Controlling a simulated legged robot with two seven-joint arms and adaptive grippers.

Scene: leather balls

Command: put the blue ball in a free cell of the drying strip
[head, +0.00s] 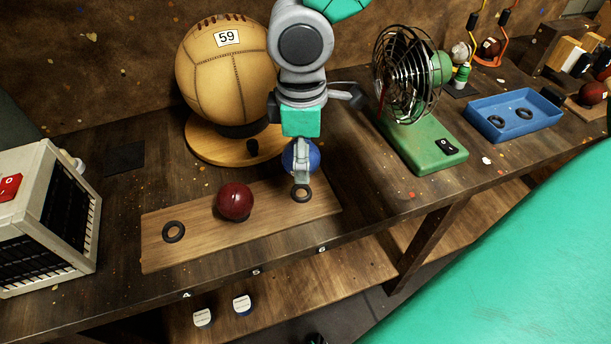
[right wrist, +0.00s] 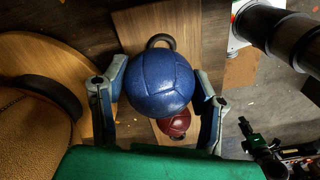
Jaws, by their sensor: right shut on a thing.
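The blue ball (head: 289,158) is held between the fingers of my right gripper (head: 301,172), above the right end of the drying strip (head: 268,222). In the right wrist view the blue ball (right wrist: 160,82) sits between both fingers. The strip is a wooden board on the bench. A dark ring (head: 301,194) marks its right cell, empty and just below the ball in the head view. A dark red ball (head: 234,201) rests in the middle cell. The left cell's ring (head: 173,232) is empty.
A large tan ball (head: 222,75) marked 59 stands on a round wooden base behind the strip. A green fan (head: 422,140) is to the right, then a blue tray (head: 512,115) with rings. A cream heater-like box (head: 45,215) is at left. The bench's front edge is close to the strip.

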